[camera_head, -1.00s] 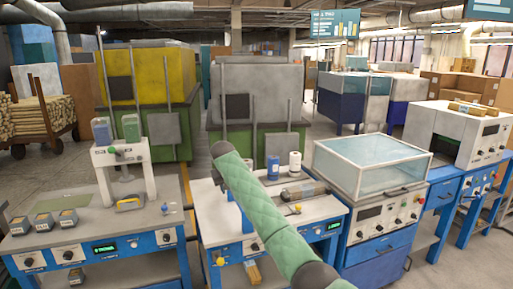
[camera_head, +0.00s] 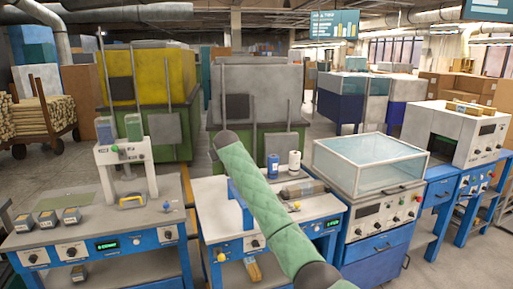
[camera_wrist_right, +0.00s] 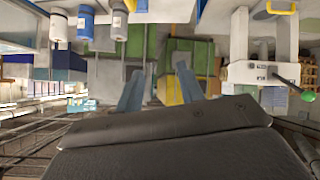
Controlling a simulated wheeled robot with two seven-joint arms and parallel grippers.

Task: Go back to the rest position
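My right arm (camera_head: 262,208), in a green quilted sleeve, crosses the head view from the bottom right up to the middle. Its gripper does not show there. In the right wrist view, which looks upside down, two blue fingers of my right gripper (camera_wrist_right: 160,88) stand apart past a dark housing. Nothing shows held between them. My left gripper and arm are in neither view.
Behind my arm is a workbench (camera_head: 215,205) with a blue canister (camera_head: 273,166) and a white one (camera_head: 294,162). A left bench holds a white press (camera_head: 125,160) and several small boxes. A glass-topped cabinet (camera_head: 375,158) stands to the right.

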